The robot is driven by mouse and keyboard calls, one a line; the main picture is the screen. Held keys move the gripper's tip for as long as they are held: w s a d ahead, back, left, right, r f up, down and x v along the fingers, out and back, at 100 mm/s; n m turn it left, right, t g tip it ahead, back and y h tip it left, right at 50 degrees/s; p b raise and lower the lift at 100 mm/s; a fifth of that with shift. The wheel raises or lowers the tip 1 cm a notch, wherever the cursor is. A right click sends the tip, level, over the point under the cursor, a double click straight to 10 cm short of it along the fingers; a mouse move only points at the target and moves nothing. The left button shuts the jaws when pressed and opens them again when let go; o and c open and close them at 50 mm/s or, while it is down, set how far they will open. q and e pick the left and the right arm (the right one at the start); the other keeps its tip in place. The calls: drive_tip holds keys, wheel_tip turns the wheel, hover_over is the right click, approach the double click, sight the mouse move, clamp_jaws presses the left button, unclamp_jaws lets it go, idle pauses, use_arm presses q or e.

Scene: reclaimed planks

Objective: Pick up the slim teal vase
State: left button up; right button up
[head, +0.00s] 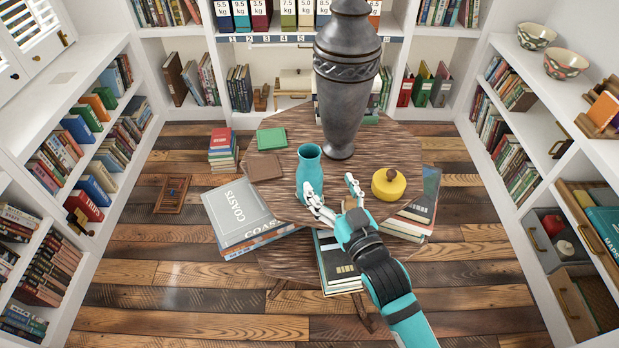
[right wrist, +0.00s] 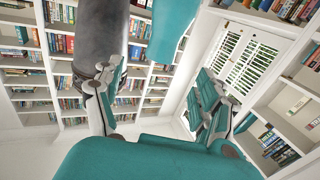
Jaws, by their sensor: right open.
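The slim teal vase (head: 309,168) stands upright on the round wooden table (head: 345,180), near its front left. In the right wrist view the teal vase (right wrist: 172,28) shows at the top, beyond the fingertips and cut off by the frame edge. My right gripper (head: 331,186) is open, with its fingers spread, at the vase's right front. One finger overlaps the lower part of the vase in the head view; I cannot tell whether it touches. The right gripper's fingers (right wrist: 158,75) hold nothing between them. My left gripper is not in view.
A tall dark grey urn (head: 345,90) stands behind the vase. A yellow round pot (head: 389,184) sits right of my gripper. A green book (head: 271,139) and a brown book (head: 264,168) lie at the table's left. Book stacks (head: 241,216) lie below the tabletop.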

sight(314, 161)
drive_tip(key=x, duration=0.6)
drive_tip(key=shift+p, duration=0.3)
drive_tip(key=p+x, duration=0.1)
drive_tip(key=x, duration=0.3)
drive_tip(key=shift+w+a+r, duration=0.15)
drive_tip(key=shift+a, duration=0.05)
drive_tip(key=shift+w+a, duration=0.15)
drive_tip(key=shift+w, duration=0.25)
drive_tip(key=shift+s, duration=0.1)
drive_tip(key=shift+c, duration=1.1)
clamp_jaws()
